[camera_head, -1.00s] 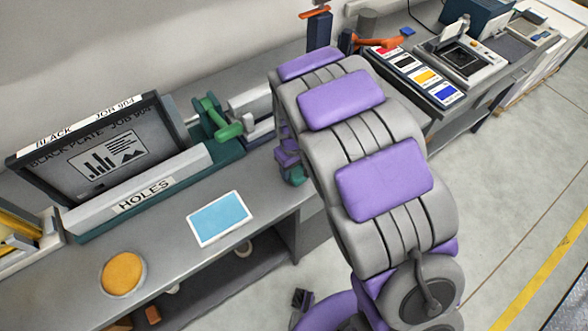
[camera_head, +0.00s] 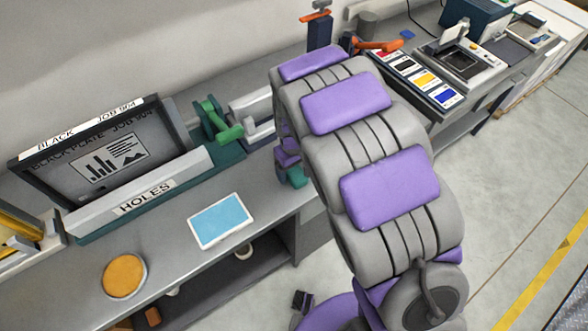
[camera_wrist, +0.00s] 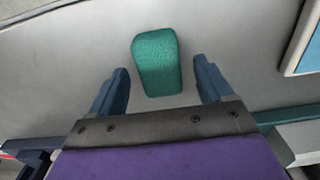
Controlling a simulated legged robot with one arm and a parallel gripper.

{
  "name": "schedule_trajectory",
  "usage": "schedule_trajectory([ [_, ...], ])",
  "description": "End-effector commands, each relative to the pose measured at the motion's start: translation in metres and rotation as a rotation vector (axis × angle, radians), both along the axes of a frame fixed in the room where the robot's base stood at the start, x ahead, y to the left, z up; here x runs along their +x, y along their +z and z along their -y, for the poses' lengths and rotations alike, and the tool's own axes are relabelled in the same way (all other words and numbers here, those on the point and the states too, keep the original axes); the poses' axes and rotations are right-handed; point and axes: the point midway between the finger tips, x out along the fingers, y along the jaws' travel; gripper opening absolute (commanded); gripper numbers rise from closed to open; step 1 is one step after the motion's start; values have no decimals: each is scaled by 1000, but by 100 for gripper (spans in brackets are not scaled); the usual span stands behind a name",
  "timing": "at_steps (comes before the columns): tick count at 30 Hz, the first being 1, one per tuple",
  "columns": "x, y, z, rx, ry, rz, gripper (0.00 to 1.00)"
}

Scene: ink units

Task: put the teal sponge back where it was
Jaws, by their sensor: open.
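The teal sponge (camera_wrist: 157,62) shows in the wrist view as a rounded block on the grey bench top. My gripper (camera_wrist: 161,66) is open, with one dark blue finger on each side of the sponge and a visible gap on both sides. The sponge's near end lies between the fingers and its far end reaches past the fingertips. In the head view my arm hides most of the gripper. A small teal patch shows beside the arm there; I cannot tell whether it is the sponge.
A white-framed blue panel (camera_head: 221,220) lies on the bench (camera_head: 178,243), near a round orange-topped dish (camera_head: 124,275). Ink colour swatches (camera_head: 418,76) and a machine sit at the back right.

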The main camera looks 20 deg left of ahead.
Motion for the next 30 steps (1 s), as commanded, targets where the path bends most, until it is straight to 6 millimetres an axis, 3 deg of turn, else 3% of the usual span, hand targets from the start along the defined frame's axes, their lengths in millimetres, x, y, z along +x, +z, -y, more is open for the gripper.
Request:
schedule_trajectory([
  [13, 1, 87, -1, 2, 0, 3, 80],
  [18, 1, 101, -1, 2, -1, 1, 80],
  [25, 1, 102, 1, 1, -4, 1, 80],
  [28, -2, 110, 14, -2, -35, 0, 80],
  [30, -6, 121, 34, -7, -80, -3, 80],
])
